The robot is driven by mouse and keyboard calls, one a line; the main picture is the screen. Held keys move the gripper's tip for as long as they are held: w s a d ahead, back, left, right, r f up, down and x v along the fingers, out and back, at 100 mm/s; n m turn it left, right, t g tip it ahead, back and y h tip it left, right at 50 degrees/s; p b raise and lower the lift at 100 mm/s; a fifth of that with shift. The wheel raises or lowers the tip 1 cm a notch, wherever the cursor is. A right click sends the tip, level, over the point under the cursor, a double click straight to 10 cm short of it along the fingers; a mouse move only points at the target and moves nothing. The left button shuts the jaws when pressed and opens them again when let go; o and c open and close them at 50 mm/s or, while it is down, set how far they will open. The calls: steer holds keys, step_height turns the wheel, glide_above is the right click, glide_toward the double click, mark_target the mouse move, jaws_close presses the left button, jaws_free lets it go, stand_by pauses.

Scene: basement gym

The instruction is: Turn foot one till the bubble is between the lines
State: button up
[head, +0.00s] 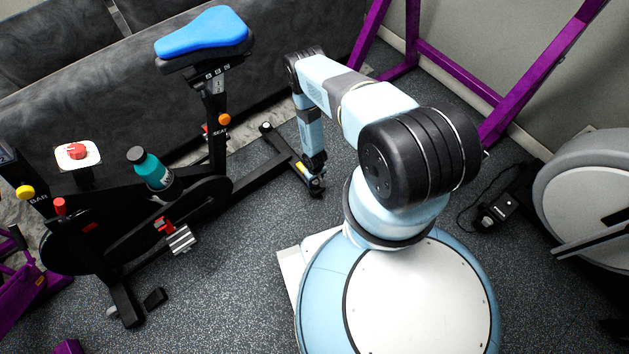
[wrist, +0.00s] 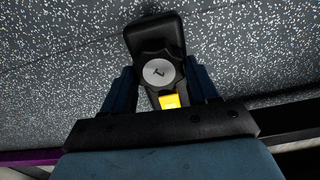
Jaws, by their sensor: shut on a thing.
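Foot one is a dark lobed knob (wrist: 161,72) with a grey cap marked 1, at the end of the bike's rear floor bar. My gripper (wrist: 162,80) has one blue finger on each side of the knob and is shut on it. A small yellow piece (wrist: 171,101) shows just below the knob in the wrist view; I cannot make out a bubble or lines on it. In the head view my gripper (head: 316,185) is down at the near end of the bar, mostly hiding the knob. The exercise bike (head: 205,190) stands upright left of my arm.
The bike has a blue saddle (head: 203,33), a teal bottle (head: 150,168) and a pedal (head: 181,240). A dark sofa (head: 90,75) stands behind it. A purple frame (head: 455,72) and a grey machine (head: 585,185) are at right. The floor (head: 225,295) in front is clear.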

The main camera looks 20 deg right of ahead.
stand_by(0.4)
steer(key=o, duration=1)
steer(key=shift+o, duration=0.2)
steer(key=shift+r, duration=0.1)
step_height(320, 180, up, 14)
steer(key=shift+f, duration=0.25)
